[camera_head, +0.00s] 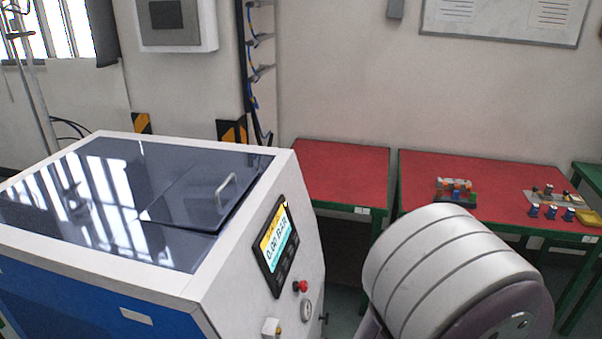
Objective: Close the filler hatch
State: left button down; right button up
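The generator is a white and blue cabinet (170,288) at the left, with a dark glossy top. The filler hatch (190,200) is a dark, shiny panel in the right part of that top, with a light bar handle (226,190) near its right edge. The hatch lies nearly flat. Its front and right edges show a dark line and look slightly raised, but I cannot tell how large any gap is. Neither of my grippers is in view; a silver, ribbed link of my arm fills the lower right.
The cabinet's right face carries a lit display panel (277,246), a red button (300,286) and a gauge (306,310). Red-topped tables (345,175) stand behind to the right, one with small coloured parts (456,190). The space above the cabinet top is clear.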

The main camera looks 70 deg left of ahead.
aim_at(202, 186)
jog(key=i+u, duration=0.4)
jog(key=i+l+u, duration=0.1)
jog(key=i+u, duration=0.3)
jog(key=i+l+u, duration=0.2)
jog(key=i+u, duration=0.25)
